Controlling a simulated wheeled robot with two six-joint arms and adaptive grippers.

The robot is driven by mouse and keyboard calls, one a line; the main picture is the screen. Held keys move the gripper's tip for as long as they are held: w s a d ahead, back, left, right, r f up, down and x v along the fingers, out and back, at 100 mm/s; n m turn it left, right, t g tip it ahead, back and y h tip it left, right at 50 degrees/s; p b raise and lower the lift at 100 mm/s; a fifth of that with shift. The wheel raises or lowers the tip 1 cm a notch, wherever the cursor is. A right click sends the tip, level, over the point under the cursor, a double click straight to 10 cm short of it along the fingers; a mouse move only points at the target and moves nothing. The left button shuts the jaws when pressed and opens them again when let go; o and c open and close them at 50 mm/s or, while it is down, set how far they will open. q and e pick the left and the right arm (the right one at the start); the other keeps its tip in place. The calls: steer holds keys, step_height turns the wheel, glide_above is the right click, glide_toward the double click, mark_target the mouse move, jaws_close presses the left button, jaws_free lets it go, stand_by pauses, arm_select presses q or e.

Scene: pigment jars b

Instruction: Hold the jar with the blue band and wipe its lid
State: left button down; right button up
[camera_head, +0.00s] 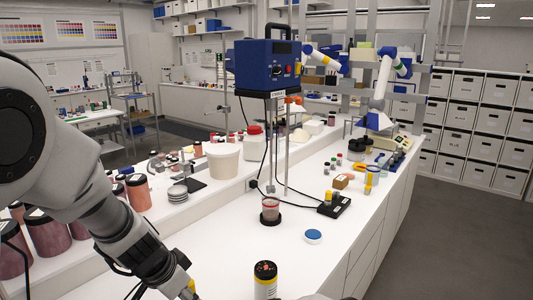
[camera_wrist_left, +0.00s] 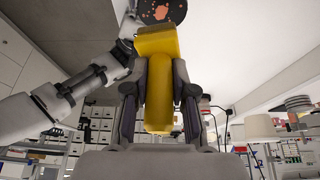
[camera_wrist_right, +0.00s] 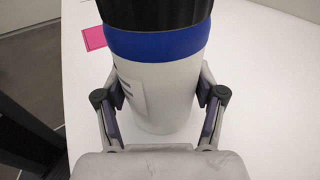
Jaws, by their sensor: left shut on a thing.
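The jar with the blue band (camera_wrist_right: 155,75) fills the middle of the right wrist view, with a black lid and a white body. My right gripper (camera_wrist_right: 160,92) has a finger against each side of it, below the band. My left gripper (camera_wrist_left: 158,95) is shut on a yellow block (camera_wrist_left: 156,60). A black lid with orange specks (camera_wrist_left: 162,10) shows beyond the block; I cannot tell whether they touch.
A blue-topped round dish (camera_head: 313,236) and a dark-based cup (camera_head: 270,210) stand farther back on the white bench (camera_head: 235,250). Large reddish jars (camera_head: 45,235) stand at the left. A pink card (camera_wrist_right: 94,38) lies near the bench edge. Bench around the dish is clear.

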steer(key=c, duration=0.3)
steer(key=shift+s+f+b, duration=0.2)
steer(key=shift+f+b, duration=0.2)
stand_by(1.3)
